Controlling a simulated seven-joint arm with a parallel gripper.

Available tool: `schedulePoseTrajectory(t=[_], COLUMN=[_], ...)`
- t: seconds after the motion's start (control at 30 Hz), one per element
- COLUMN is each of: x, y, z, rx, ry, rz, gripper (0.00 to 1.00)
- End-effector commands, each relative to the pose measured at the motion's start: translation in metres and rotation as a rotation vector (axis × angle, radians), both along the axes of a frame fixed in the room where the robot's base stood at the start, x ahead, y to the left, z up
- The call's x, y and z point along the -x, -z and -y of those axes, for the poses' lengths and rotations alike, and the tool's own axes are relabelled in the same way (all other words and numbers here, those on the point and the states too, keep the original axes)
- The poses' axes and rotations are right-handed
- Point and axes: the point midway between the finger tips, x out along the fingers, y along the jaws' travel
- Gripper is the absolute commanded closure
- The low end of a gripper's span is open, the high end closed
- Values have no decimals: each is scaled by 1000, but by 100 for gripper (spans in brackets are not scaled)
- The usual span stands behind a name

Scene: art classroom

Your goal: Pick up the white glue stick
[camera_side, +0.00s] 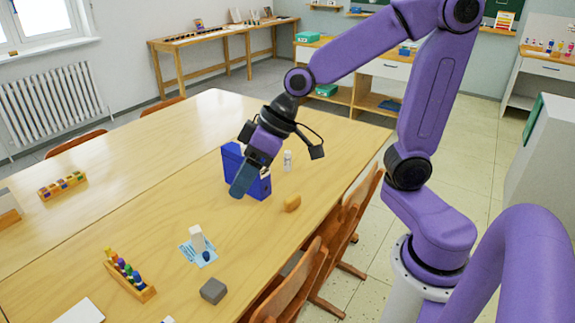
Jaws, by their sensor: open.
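A small white upright cylinder with a greyish top, which looks like the glue stick (287,160), stands on the wooden table just right of a blue box (260,187). My gripper (238,192) hangs over the table in front of the left part of the blue box, pointing down. It is open with nothing visible between its fingers. It is to the left of the glue stick and apart from it. My gripper hides part of the blue box.
A yellow-brown lump (292,203) lies right of the box. Nearer are a white block (197,237) on a blue striped sheet (189,254), a grey block (213,291) and a wooden rack (130,276) of coloured pieces. Chairs (345,225) line the right edge. The table's far end is clear.

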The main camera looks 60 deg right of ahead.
Motion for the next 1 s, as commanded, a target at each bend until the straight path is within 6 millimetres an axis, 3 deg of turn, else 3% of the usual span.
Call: schedulePoseTrajectory(t=[0.1, 0.27, 0.4, 0.5, 0.7, 0.8, 1.0], x=[-54, -118, -163, -185, -200, -196, -183], y=[0, -4, -5, -5, -5, -4, -4], z=[15, 56, 110, 157, 253, 287, 335], rx=[-54, -91, -80, -48, 65, 120, 213], ry=[173, 412, 633, 798, 1100, 1204, 1352], rz=[79, 204, 317, 395, 529, 568, 617], gripper=[42, 42, 42, 42, 42, 42, 42])
